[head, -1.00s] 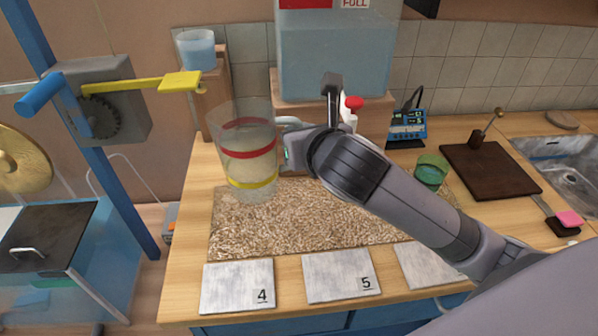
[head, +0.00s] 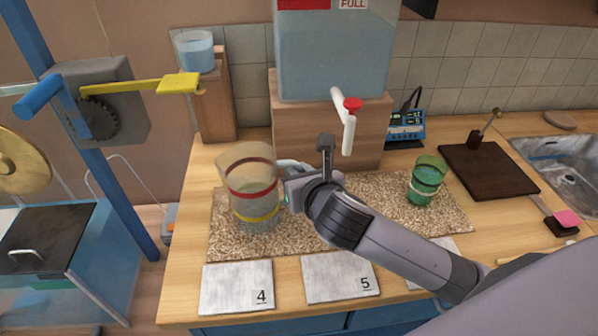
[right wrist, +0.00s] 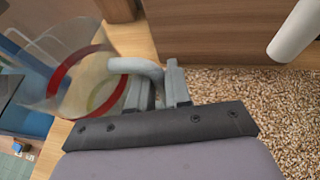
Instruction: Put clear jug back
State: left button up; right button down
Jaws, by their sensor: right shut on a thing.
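The clear jug (head: 250,190) has a red band near its upper part and a yellow band low down. In the head view it is upright over the left part of the speckled mat (head: 325,235); I cannot tell whether its base touches. My right gripper (head: 290,172) is shut on the jug's grey handle, to the right of the jug. In the right wrist view the jug (right wrist: 85,75) shows at the left, with its handle (right wrist: 140,66) between the fingers. My left gripper is out of view.
A green jug (head: 424,182) stands on the mat's right part. A large tank with a white, red-topped tap (head: 348,125) stands behind on a wooden block. Plates marked 4 (head: 235,285) and 5 (head: 340,278) lie in front. A small clear cup (head: 195,52) stands on a wooden post at left.

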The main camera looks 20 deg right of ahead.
jog(key=c, duration=1.1)
grip_release()
jog(key=shift+o, duration=0.2)
jog(key=v, duration=1.2)
